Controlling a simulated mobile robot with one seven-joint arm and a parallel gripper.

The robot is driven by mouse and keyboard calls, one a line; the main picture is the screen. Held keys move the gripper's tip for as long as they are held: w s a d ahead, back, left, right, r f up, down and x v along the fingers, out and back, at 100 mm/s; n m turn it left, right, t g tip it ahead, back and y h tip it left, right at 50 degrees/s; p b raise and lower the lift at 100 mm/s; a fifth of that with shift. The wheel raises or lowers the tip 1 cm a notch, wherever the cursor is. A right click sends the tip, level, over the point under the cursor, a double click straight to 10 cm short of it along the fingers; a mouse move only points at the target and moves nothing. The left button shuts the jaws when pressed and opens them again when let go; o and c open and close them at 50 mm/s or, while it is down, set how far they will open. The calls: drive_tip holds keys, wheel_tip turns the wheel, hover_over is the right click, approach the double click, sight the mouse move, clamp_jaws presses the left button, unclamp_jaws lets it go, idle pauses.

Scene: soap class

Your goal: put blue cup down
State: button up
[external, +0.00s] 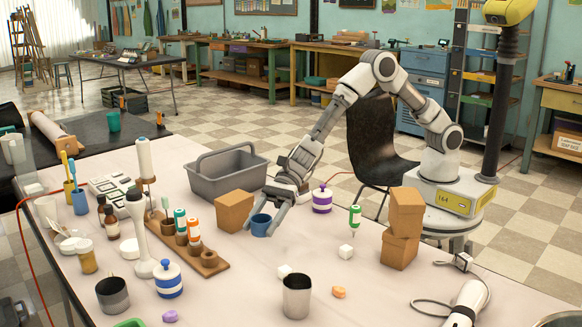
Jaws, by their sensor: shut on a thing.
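The blue cup (261,225) is a small, plain cup between my gripper's fingers, near the middle of the white table. It looks upright. My gripper (264,222) points down and is shut on the blue cup. The cup is at or just above the tabletop; I cannot tell whether its base touches. Part of the cup is hidden by the finger on its right side.
A cardboard box (234,211) stands close left of the cup, with a grey basket (225,184) behind. A purple-banded jar (322,200) is to the right. A wooden rack (209,264) with bottles is at left.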

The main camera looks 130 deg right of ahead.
sight(263, 255)
drive_tip(key=shift+w+a+f, duration=0.55)
drive_tip(key=shift+a, duration=0.1)
drive_tip(key=shift+f, duration=0.2)
drive_tip(key=shift+f+b, duration=0.8)
drive_tip(key=shift+f, duration=1)
drive_tip(key=shift+f, duration=0.1)
drive_tip(key=shift+f+b, duration=0.1)
drive_tip(key=shift+b, duration=0.2)
drive_tip(key=o, duration=1.3)
